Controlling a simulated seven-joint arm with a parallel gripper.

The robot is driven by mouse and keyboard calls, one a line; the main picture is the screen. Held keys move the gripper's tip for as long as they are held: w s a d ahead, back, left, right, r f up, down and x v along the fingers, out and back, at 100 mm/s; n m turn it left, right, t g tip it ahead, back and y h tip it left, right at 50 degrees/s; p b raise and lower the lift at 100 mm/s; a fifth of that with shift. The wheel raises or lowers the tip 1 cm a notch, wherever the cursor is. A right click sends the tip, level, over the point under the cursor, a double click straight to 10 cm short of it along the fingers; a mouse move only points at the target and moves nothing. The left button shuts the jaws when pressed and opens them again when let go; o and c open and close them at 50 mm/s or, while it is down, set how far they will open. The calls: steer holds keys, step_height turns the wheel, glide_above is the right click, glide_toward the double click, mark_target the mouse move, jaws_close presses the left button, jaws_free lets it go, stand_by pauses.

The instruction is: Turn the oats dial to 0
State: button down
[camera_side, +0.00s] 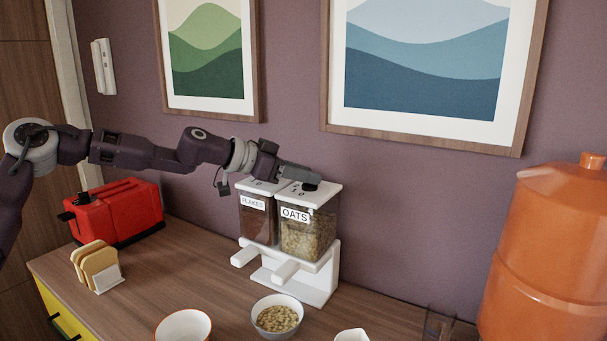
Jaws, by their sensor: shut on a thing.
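The cereal dispenser stands on the wooden counter with two clear bins, the flakes bin (254,222) on the left and the oats bin (309,236) on the right. Each bin has a white lid with dial markings. The black oats dial (310,187) sits on top of the oats lid (322,197). My gripper (306,182) reaches over the lids from the left, and its fingers are shut on the oats dial. The dial is mostly hidden by the fingers, and the number it points to cannot be read.
A bowl of oats (277,316) stands in front of the dispenser, with an empty bowl (183,327) to its left. A red toaster (115,211) and a toast rack (97,266) stand at left. A large orange container (550,255) stands at right. The wall is close behind.

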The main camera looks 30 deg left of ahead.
steer(key=n+t+y, duration=0.1)
steer(key=n+y, duration=0.1)
steer(key=n+t+y, duration=0.1)
steer(key=shift+s+d+r+n+y, duration=0.1)
steer(key=shift+s+d+n+y, duration=0.05)
steer(key=shift+d+n+y, duration=0.25)
steer(key=n+y, duration=0.1)
steer(key=y, duration=0.1)
steer(key=n+y, duration=0.2)
steer(key=shift+d+n, duration=0.3)
steer(key=shift+d, duration=0.05)
steer(key=n+g+y, duration=0.1)
steer(key=n+y, duration=0.2)
steer(key=n+g+y, duration=0.1)
steer(key=n+y, duration=0.2)
steer(key=y, duration=0.1)
steer(key=shift+d, duration=0.2)
steer(key=shift+w+f+n+g+y, duration=0.1)
steer(key=shift+w+n+g+y, duration=0.05)
steer(key=shift+n+g+y, duration=0.45)
steer(key=shift+w+f+n+g+y, duration=0.1)
steer(key=shift+n+g+y, duration=0.3)
steer(key=shift+n+y, duration=0.3)
steer(key=shift+a+n+g+y, duration=0.1)
steer(key=shift+n+g+y, duration=0.2)
steer(key=shift+n, duration=0.2)
steer(key=c, duration=1)
jaws_free()
